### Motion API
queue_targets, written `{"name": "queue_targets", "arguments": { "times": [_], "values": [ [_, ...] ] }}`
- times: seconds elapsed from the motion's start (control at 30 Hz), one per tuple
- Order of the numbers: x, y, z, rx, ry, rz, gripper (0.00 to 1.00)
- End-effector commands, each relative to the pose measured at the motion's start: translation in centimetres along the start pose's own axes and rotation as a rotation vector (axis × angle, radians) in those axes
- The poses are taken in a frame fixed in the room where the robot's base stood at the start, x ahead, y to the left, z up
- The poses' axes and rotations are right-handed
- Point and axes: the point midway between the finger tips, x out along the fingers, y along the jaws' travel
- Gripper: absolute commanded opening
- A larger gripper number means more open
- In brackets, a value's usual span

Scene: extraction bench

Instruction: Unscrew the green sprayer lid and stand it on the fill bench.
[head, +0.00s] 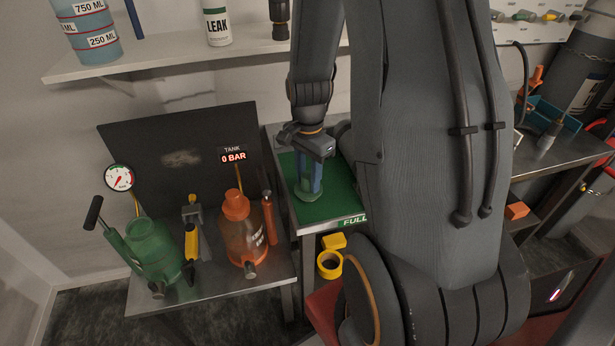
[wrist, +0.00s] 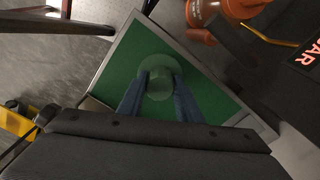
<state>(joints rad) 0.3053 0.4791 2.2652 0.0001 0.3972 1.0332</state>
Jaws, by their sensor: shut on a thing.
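My gripper (head: 309,185) points down over the fill bench, its blue fingers closed around the green lid (head: 309,197). In the wrist view the lid (wrist: 158,82) sits between the fingertips (wrist: 159,90), over the green top of the fill bench (wrist: 125,65). The lid is upright and at or very near the bench top; I cannot tell whether it touches. The green sprayer (head: 153,255) stands on the lower metal bench at the left, and no lid shows on its top. The fill bench (head: 338,208) is partly hidden by my arm.
An orange sprayer (head: 240,240) with its cap on stands between the green sprayer and the fill bench. A yellow-handled tool (head: 191,240) lies between the sprayers. A pressure gauge (head: 119,177) is at the left. Yellow tape (head: 329,265) is below the fill bench.

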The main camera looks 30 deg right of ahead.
Motion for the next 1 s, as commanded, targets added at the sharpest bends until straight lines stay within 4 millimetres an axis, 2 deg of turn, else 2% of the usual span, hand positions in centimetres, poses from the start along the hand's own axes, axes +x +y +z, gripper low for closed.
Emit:
{"name": "queue_targets", "arguments": {
  "times": [0.4,0.43,0.53,0.83,1.0],
  "values": [
    [0.8,0.0,0.0,0.000,0.000,0.000,0.00],
    [0.8,0.0,0.0,0.000,0.000,0.000,0.37],
    [0.7,0.0,0.0,0.000,0.000,0.000,0.54],
    [0.7,0.0,0.0,0.000,0.000,0.000,0.54],
    [-0.5,-0.1,-0.1,0.000,0.002,-0.003,0.54]
  ]
}}
